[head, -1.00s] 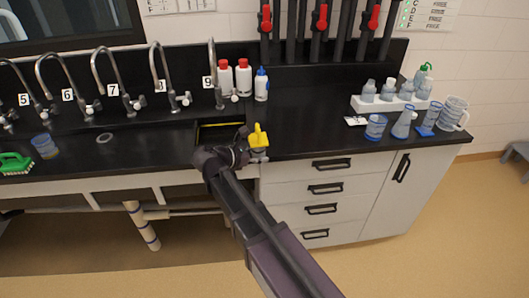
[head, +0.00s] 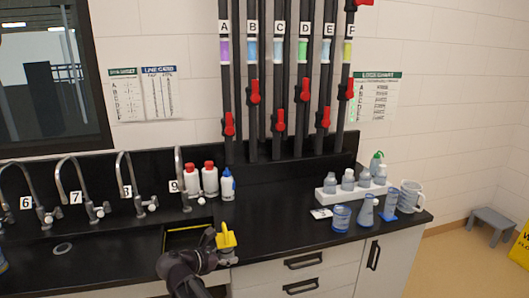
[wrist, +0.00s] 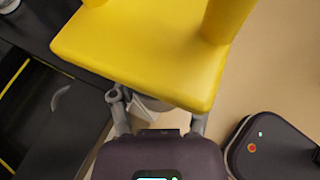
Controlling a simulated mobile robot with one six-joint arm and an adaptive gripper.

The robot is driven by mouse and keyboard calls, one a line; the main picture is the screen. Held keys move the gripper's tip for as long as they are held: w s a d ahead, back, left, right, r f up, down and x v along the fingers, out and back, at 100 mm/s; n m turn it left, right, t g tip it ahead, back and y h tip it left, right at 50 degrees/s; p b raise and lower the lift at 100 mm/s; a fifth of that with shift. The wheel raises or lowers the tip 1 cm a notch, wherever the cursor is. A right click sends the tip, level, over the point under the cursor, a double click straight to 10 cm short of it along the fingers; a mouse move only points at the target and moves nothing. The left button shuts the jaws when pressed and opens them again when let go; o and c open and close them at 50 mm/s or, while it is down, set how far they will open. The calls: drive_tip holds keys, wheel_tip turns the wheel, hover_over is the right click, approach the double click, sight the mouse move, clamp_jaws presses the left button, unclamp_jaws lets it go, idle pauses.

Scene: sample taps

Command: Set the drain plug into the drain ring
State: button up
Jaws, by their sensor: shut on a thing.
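My gripper (head: 226,257) is shut on a yellow piece (head: 226,239), which I take to be the drain plug. I hold it at the right end of the open sink, beside the counter's front edge. In the wrist view the plug (wrist: 140,55) is a thick yellow slab with upright parts, and it hides most of the fingertips. A small round pale ring (head: 62,248) lies in the black counter at the left, well apart from the plug. It may be the drain ring; I cannot tell for sure.
The black counter (head: 275,235) is clear in the middle. Curved taps (head: 132,185) stand along the back left. Red-capped bottles (head: 209,180) and a blue-capped bottle (head: 228,185) stand behind my gripper. A white bottle rack (head: 330,198) and glassware, including a flask (head: 366,212), stand at the right.

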sight(227, 248)
drive_tip(key=shift+r+p, duration=1.25)
drive_tip(key=shift+r, duration=0.4)
drive_tip(key=shift+s, duration=0.15)
